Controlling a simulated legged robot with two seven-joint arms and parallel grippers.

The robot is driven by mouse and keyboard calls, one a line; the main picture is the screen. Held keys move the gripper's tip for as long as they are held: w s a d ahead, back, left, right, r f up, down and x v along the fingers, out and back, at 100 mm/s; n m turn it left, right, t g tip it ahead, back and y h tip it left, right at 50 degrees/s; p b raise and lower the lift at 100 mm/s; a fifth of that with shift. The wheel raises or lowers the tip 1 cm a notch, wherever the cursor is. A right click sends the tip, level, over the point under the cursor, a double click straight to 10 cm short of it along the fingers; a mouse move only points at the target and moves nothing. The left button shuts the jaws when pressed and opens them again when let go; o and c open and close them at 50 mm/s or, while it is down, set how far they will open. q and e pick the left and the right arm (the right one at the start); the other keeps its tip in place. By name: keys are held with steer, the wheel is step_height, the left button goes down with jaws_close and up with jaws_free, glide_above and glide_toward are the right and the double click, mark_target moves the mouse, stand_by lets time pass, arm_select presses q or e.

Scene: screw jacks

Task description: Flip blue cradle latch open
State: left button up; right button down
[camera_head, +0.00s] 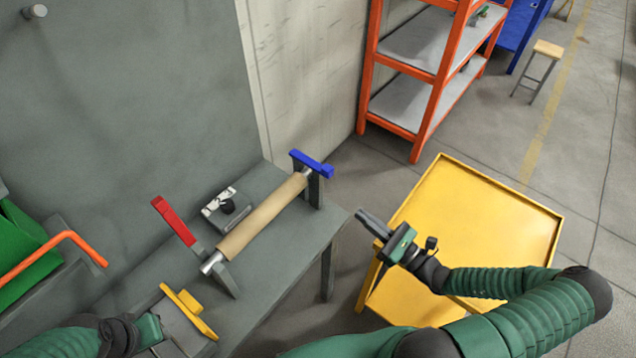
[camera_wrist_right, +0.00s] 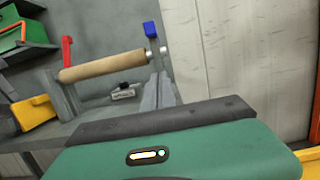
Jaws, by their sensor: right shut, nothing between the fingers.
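The blue cradle latch (camera_head: 312,163) lies across the top of the far cradle post, by the end of a tan roller (camera_head: 262,216). In the right wrist view the latch (camera_wrist_right: 150,29) shows as a small block above the roller end. My right gripper (camera_head: 362,214) is shut and empty, to the right of the latch and apart from it, over the gap beside the bench. In the right wrist view its fingertips (camera_wrist_right: 159,80) appear below the latch. My left gripper (camera_head: 178,338) is low at left; its jaw opening is unclear.
A red latch (camera_head: 174,221) stands raised at the near cradle. A yellow piece (camera_head: 188,312) and a small grey block (camera_head: 226,208) are on the grey bench (camera_head: 285,248). A yellow cart (camera_head: 480,215) stands right, an orange shelf (camera_head: 428,75) behind. A green bin (camera_head: 22,250) is left.

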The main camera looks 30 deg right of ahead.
arm_select(q)
steer(key=shift+s+a+r, duration=0.15)
steer(key=shift+s+r, duration=0.05)
steer(key=shift+s, duration=0.1)
steer(key=shift+w+r, duration=0.1)
arm_select(e)
steer(key=x, duration=0.9)
steer(key=shift+w+a+r, duration=0.15)
steer(key=shift+a+r, duration=0.05)
steer(key=shift+r, duration=0.05)
arm_select(q)
steer(key=shift+r+p, duration=0.35)
steer(key=shift+p, duration=0.2)
arm_select(e)
step_height(320, 180, up, 4)
steer(key=shift+w+r, duration=0.1)
